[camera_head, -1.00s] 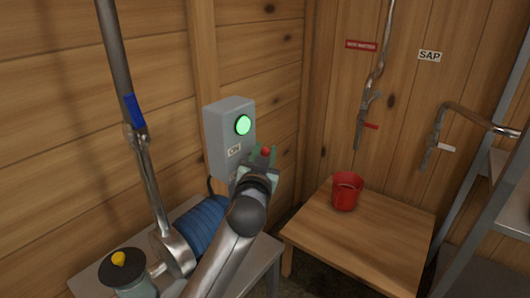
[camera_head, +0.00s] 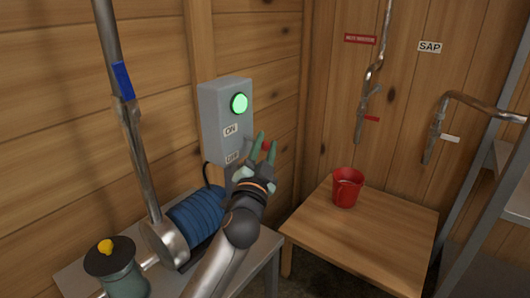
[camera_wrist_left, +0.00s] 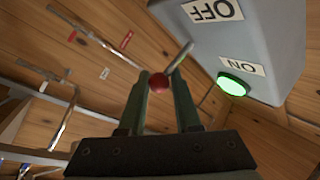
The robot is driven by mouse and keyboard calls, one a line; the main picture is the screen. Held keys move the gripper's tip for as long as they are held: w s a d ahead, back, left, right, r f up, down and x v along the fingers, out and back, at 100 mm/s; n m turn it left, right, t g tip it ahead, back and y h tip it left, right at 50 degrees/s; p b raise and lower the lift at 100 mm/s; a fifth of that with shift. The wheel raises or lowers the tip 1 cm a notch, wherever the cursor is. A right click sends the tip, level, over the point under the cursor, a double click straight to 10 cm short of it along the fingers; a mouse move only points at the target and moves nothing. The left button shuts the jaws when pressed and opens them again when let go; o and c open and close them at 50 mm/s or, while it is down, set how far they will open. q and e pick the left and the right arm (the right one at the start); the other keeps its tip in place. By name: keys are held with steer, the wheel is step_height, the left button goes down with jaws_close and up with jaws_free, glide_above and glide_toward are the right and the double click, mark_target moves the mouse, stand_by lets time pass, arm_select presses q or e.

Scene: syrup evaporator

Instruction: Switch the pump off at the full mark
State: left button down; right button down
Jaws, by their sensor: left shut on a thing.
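The grey switch box (camera_head: 212,125) is on the wooden wall, with a lit green lamp (camera_head: 239,103), an ON label (camera_head: 230,130) and an OFF label (camera_head: 232,157) below it. Its lever ends in a red knob (camera_head: 267,146). My left gripper (camera_head: 264,149) is shut on this knob, with its fingers pointing up from below. The left wrist view shows the red knob (camera_wrist_left: 158,83) between the fingertips, and the rod (camera_wrist_left: 180,57) running to the box. The blue-motored pump (camera_head: 196,218) sits below the box. No full mark is discernible. My right gripper is not in view.
A wooden table (camera_head: 375,240) with a red cup (camera_head: 347,187) stands to the right. Pipes hang on the back wall near a SAP sign (camera_head: 429,47). A tall pipe with a blue handle (camera_head: 123,81) and a yellow-knobbed canister (camera_head: 122,272) stand at the left.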

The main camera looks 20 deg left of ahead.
arm_select(q)
steer(key=shift+w+a+f+m+h+b, duration=0.1)
steer(key=shift+f+m+h+b, duration=0.05)
steer(key=shift+f+m+b, duration=0.35)
steer(key=shift+a+f+m+h+b, duration=0.15)
steer(key=shift+f+m+b, duration=0.15)
steer(key=shift+f+m, duration=0.25)
steer(key=m+b, duration=0.1)
steer(key=m+t+h, duration=0.1)
steer(key=m, duration=0.1)
steer(key=f+m+h+b, duration=0.1)
steer(key=shift+w+a+t+b, duration=0.1)
steer(key=shift+a+t+b, duration=0.15)
steer(key=shift+t+b, duration=0.05)
steer(key=shift+a+r, duration=0.1)
steer(key=c, duration=0.8)
jaws_free()
steer(key=shift+o, duration=0.9)
steer(key=shift+r, duration=0.1)
